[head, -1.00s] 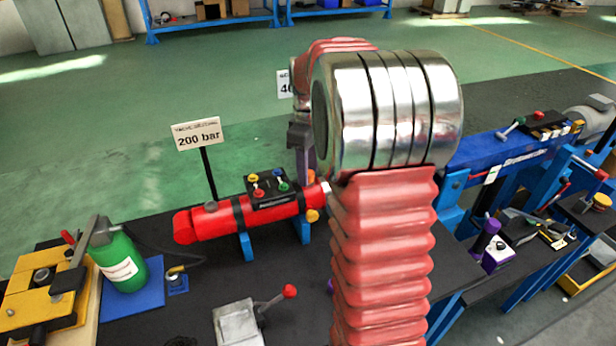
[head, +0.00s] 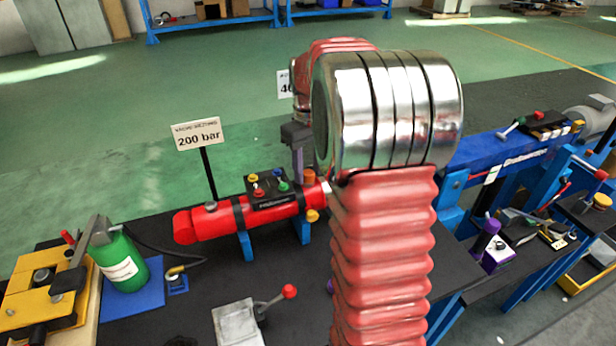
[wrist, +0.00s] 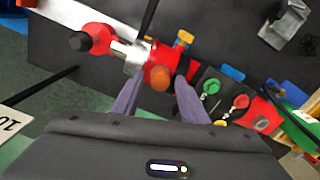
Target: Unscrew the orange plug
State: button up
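The orange plug (head: 309,177) stands upright on top of the right end of a red cylinder (head: 222,220) in the head view. In the wrist view the orange plug (wrist: 159,78) is seen nearly end-on, on the red fitting. My gripper (wrist: 159,84) is open, with one purple-grey finger on each side of the plug and visible gaps between. In the head view part of my gripper (head: 297,164) shows just left of and above the plug; my own arm hides the rest. Whether the fingertips reach down to the plug's sides is unclear.
A valve block with coloured knobs (head: 268,191) sits close to the plug on the red cylinder. A "200 bar" sign (head: 198,134) stands behind. A green bottle (head: 122,262) and a red-knobbed lever (head: 289,291) are on the black bench. A blue cylinder (head: 500,150) lies to the right.

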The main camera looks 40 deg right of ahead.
jog(key=m, duration=0.3)
jog(key=shift+m, duration=0.3)
jog(key=shift+c, duration=0.5)
jog(key=c, duration=0.9)
grip_shut()
jog(key=shift+r, duration=0.15)
jog(key=n, duration=0.4)
jog(key=shift+n, duration=0.6)
